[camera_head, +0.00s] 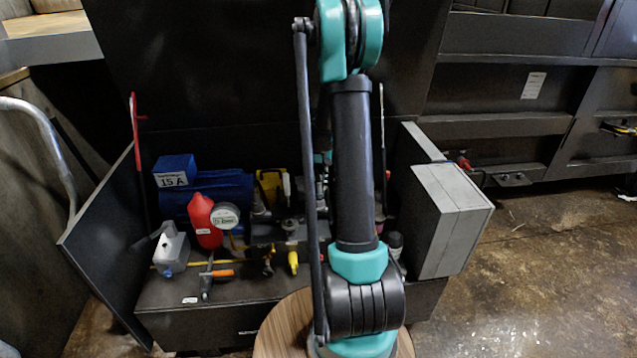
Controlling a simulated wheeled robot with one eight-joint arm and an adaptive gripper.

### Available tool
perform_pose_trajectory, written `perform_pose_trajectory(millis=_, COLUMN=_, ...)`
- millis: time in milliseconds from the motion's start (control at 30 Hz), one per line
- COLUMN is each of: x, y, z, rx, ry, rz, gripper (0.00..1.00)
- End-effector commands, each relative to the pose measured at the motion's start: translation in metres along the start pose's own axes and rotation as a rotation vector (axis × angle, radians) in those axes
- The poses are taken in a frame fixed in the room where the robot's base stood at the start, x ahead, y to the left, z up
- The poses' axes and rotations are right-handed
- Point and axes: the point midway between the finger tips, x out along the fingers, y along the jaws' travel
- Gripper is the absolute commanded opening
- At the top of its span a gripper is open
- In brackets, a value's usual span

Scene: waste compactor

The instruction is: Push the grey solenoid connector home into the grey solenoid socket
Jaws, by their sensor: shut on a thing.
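My arm stands in the middle of the view and covers part of the machine bay. A small teal part of my arm (322,158) shows behind the dark link. My gripper is hidden behind the arm, so I cannot see its fingers or what is between them. I cannot make out the grey solenoid connector or the grey solenoid socket. Small grey metal fittings (290,226) show just left of the arm, too small to identify.
An orange-handled tool (215,275) lies in front. A large grey cabinet (450,220) stands at right. Open floor (550,265) lies beyond it.

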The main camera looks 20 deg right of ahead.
Motion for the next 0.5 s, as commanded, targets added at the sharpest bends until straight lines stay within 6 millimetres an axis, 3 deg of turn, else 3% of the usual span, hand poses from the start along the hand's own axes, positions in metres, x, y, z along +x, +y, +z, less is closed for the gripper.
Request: perform_pose_trajectory(millis=500, x=0.0095, y=0.0000, z=0.0000, rx=0.000, ry=0.000, rz=0.000, gripper=0.00)
